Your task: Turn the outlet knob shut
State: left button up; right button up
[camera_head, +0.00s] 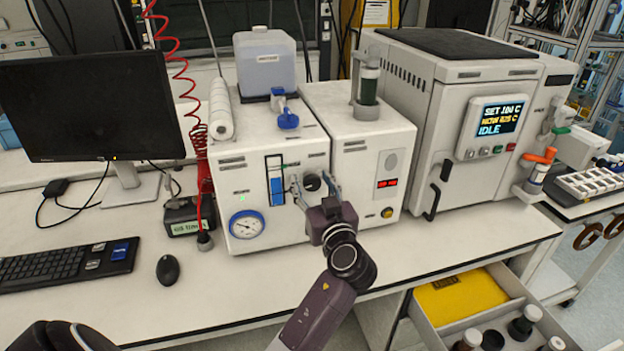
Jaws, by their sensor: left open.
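A dark round knob (312,183) sits on the front of the white reactor unit, near the seam between its two boxes. I take it for the outlet knob; no label on it is readable. My left gripper (314,187) is open in front of the unit, with one finger on each side of the knob. I cannot tell whether the fingers touch it. The gripper body hides the area just below the knob. My right gripper is not in view.
Left of the knob are a blue level gauge (276,184) and a round pressure gauge (247,225). A blue-handled valve (287,119) stands on top. A heated reactor box (447,110) is at right. An open drawer (420,315) with bottles juts out below the bench.

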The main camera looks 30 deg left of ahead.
pick_arm(q)
jog(key=shift+d, duration=0.1)
jog(key=shift+c, duration=0.9)
jog(key=c, duration=1)
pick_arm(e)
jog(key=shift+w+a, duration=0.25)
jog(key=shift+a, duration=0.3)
pick_arm(q)
jog(key=shift+m, duration=0.3)
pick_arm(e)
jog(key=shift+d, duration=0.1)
